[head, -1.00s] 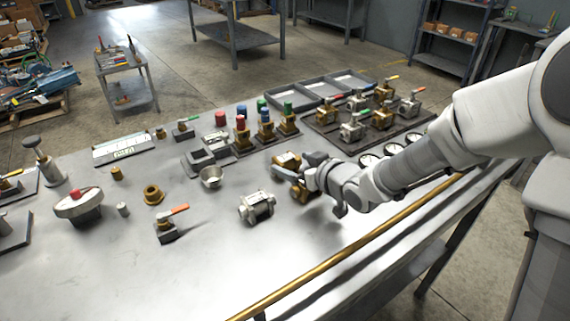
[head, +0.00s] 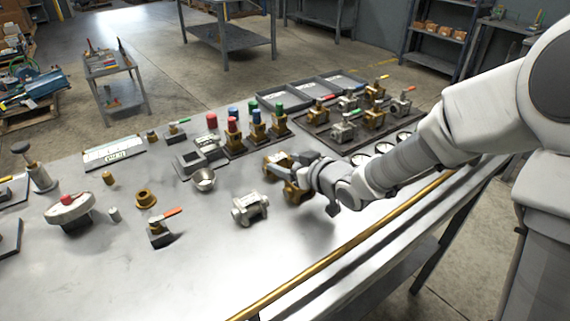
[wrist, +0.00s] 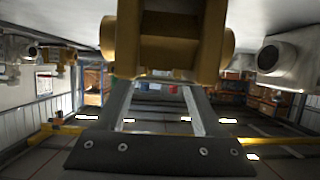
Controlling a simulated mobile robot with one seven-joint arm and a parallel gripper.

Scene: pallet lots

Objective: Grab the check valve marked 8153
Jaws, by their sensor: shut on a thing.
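My gripper (head: 293,172) is shut on a brass valve body (head: 278,163), low over the bench or on it; I cannot tell which. In the wrist view the brass body (wrist: 170,40) fills the top middle, between the ends of my gripper's fingers (wrist: 158,100). My gripper hides part of it in the head view, and no marking on it is readable. A silver valve body (head: 250,208) with a pale label lies on the bench to the left and nearer. Its number is too small to read. A silver body (wrist: 283,58) also shows at right in the wrist view.
A dark tray (head: 345,145) of lever valves and several round gauges lie beyond my gripper. The front of the bench is clear.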

